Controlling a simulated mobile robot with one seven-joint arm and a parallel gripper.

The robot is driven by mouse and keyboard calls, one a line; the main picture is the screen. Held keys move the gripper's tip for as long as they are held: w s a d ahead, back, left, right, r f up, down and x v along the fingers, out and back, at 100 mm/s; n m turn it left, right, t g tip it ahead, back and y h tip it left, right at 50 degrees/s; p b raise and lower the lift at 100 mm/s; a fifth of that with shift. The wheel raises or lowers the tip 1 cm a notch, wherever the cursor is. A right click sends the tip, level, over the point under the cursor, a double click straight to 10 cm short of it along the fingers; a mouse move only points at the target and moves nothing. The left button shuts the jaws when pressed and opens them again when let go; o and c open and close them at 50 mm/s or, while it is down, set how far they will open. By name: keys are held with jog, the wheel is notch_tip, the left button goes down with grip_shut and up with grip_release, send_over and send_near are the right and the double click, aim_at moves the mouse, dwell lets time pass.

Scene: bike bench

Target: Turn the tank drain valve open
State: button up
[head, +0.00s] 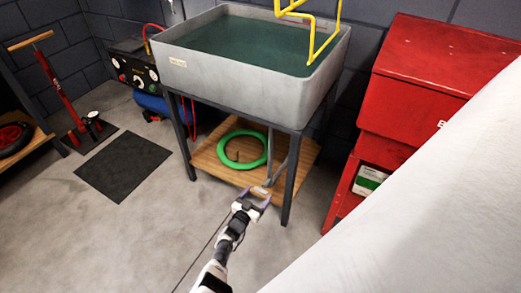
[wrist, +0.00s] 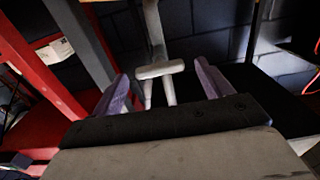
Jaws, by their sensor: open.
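The grey tank (head: 240,72) stands on dark legs and holds dark green liquid. A grey drain pipe runs down under its right part. In the wrist view a pale T-shaped valve handle (wrist: 160,69) sits below the pipe (wrist: 153,25), between and just beyond my fingers. It shows small in the head view (head: 262,190), right by my fingertips. My gripper (head: 254,195) is open, with its two purple fingers (wrist: 168,88) either side of the handle. I cannot tell whether the fingers touch it.
A coiled green hose (head: 243,165) lies on the wooden shelf (head: 208,160) under the tank. A tank leg (head: 291,178) stands close right of my gripper. A red cabinet (head: 428,75) is at the right. The floor at left holds a dark mat (head: 124,165).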

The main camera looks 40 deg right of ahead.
aim_at(262, 190)
jog(key=shift+b+x, duration=0.6)
jog(key=shift+x, duration=0.85)
jog(key=c, duration=1)
